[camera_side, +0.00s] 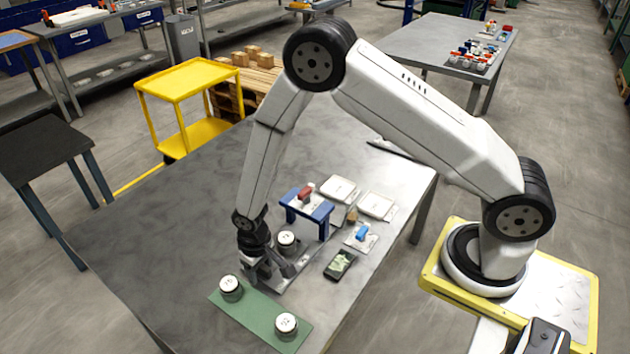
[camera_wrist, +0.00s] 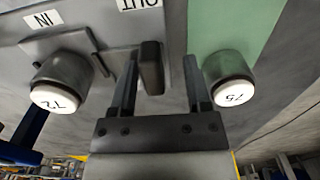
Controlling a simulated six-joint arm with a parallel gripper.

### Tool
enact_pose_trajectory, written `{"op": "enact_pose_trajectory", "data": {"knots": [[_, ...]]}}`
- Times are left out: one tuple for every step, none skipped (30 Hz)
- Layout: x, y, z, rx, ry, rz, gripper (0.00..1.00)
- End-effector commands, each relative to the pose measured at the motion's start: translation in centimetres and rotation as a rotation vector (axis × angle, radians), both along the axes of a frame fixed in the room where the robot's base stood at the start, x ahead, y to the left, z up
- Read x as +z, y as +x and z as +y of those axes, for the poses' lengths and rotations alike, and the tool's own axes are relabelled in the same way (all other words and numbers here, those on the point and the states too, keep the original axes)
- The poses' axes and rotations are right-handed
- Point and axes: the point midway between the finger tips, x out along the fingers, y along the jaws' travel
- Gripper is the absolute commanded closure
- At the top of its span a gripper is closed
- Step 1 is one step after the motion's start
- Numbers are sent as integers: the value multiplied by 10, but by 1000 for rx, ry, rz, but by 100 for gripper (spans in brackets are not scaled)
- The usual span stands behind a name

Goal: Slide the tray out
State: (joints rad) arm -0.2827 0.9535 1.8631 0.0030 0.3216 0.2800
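A grey plate (camera_side: 296,277), apparently the tray or its base, lies on the table in the side view. In the wrist view the plate (camera_wrist: 105,28) carries IN and OUT labels and a dark upright handle (camera_wrist: 151,68). A weight marked 72 (camera_wrist: 58,82) stands by the IN label; a weight (camera_side: 287,241) also shows on the plate in the side view. My gripper (camera_side: 266,280) is low over the plate's near end. In the wrist view my gripper (camera_wrist: 161,75) is open, with the handle between its fingers, closer to the left one. Contact cannot be told.
A green mat (camera_side: 259,312) beside the plate holds two weights, (camera_side: 231,287) and (camera_side: 286,325); one marked 75 (camera_wrist: 229,78) is close to my right finger. A blue stand (camera_side: 307,212), white boxes (camera_side: 339,189) and a dark device (camera_side: 340,265) stand nearby. The table's left is clear.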

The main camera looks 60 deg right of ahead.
Motion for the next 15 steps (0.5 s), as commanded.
{"op": "enact_pose_trajectory", "data": {"knots": [[0,0,-1,0,-1,1,38],[0,0,-1,0,-1,1,38],[0,0,-1,0,-1,2,38],[0,0,-1,0,-1,2,38],[-1,-1,-1,0,-1,2,38],[0,-1,-1,0,-1,2,38],[0,-1,-1,0,-1,2,38],[0,-1,-2,0,-1,2,38],[1,-1,-2,0,-1,2,38],[1,-1,-2,0,-1,2,38],[2,-1,-2,0,-2,2,38],[4,-1,-2,0,-2,2,38],[5,-1,-2,0,-1,2,38],[7,0,-2,0,-1,2,38],[10,0,-2,0,-1,1,38]]}}
